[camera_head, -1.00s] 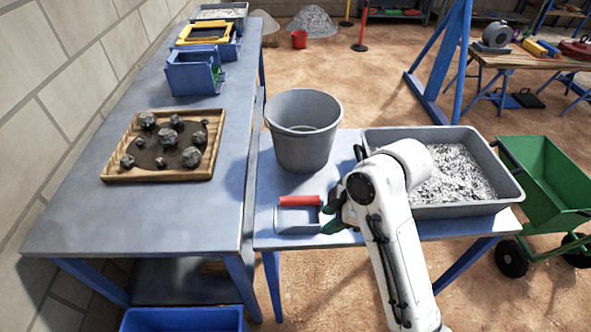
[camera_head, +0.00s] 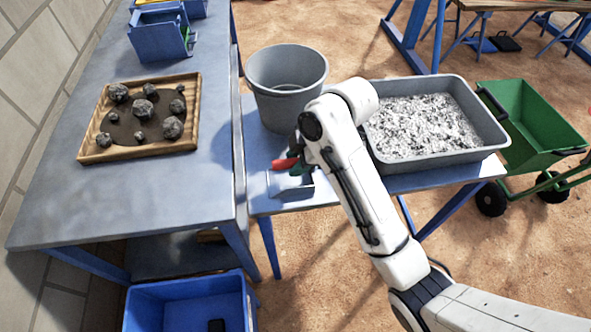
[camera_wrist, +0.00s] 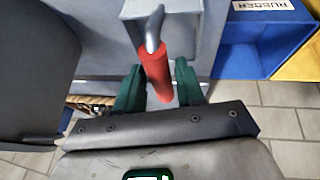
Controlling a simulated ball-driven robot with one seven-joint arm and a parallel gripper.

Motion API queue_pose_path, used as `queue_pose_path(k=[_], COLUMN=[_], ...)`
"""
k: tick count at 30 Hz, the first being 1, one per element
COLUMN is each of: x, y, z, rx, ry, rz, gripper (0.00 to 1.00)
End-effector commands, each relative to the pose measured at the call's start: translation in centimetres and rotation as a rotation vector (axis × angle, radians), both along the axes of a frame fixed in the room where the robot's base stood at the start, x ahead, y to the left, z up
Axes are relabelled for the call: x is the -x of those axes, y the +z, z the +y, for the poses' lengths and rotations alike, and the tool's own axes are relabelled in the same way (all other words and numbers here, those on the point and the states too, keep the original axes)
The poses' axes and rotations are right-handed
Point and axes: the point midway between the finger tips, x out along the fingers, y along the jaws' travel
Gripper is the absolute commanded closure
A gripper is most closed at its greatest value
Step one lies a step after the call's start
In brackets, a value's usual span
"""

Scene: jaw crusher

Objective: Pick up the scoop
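The scoop has a red handle (camera_head: 285,163) and a grey metal pan (camera_head: 289,184). It rests on the blue-grey table near the front left edge. In the wrist view the red handle (camera_wrist: 157,75) lies between the two green fingers of my gripper (camera_wrist: 158,66), and the pan (camera_wrist: 185,28) lies beyond them. The fingers stand apart, one on each side of the handle, and do not appear clamped on it. In the head view my gripper (camera_head: 299,166) is at the handle, partly hidden by my arm.
A grey bucket (camera_head: 286,105) stands just behind the scoop. A grey tray of gravel (camera_head: 484,116) is to the right, with a green wheelbarrow (camera_head: 535,125) beyond. A wooden tray of rocks (camera_head: 196,105) lies on the left bench. A blue bin (camera_head: 188,292) is below.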

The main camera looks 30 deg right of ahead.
Motion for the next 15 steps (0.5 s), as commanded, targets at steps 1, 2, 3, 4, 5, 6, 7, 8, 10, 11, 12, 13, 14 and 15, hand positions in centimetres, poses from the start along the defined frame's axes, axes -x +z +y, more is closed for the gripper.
queue_pose_path(k=[1, 2, 3, 4, 5, 6, 7, 8, 10, 11, 12, 13, 14, 15], x=[-0.2, -0.3, -0.5, -0.6, -0.7, -0.8, -0.8, -0.9, -0.9, -0.9, -0.9, -0.9, -0.9, -0.9], y=[-0.7, -1.1, -1.7, -2.0, -2.3, -2.5, -2.7, -2.8, -2.9, -2.9, -2.9, -2.9, -2.9, -2.9], z=[0.2, 0.3, 0.5, 0.6, 0.7, 0.8, 0.8, 0.9, 0.9, 0.9, 0.9, 0.9, 0.9, 0.9], rx=[0.000, 0.000, 0.000, 0.000, 0.001, 0.000, 0.001, 0.001, 0.001, 0.001, 0.001, 0.001, 0.001, 0.001], ry=[0.000, -0.001, -0.001, -0.001, -0.001, -0.002, -0.002, -0.002, -0.001, -0.001, -0.001, -0.001, -0.001, -0.001], rz=[0.003, 0.005, 0.003, 0.004, 0.003, 0.002, 0.002, 0.002, 0.001, 0.001, 0.000, 0.001, 0.001, 0.001], gripper=[0.62, 0.62, 0.62, 0.62, 0.62, 0.62, 0.62, 0.62, 0.62, 0.62, 0.62, 0.62, 0.62, 0.62])
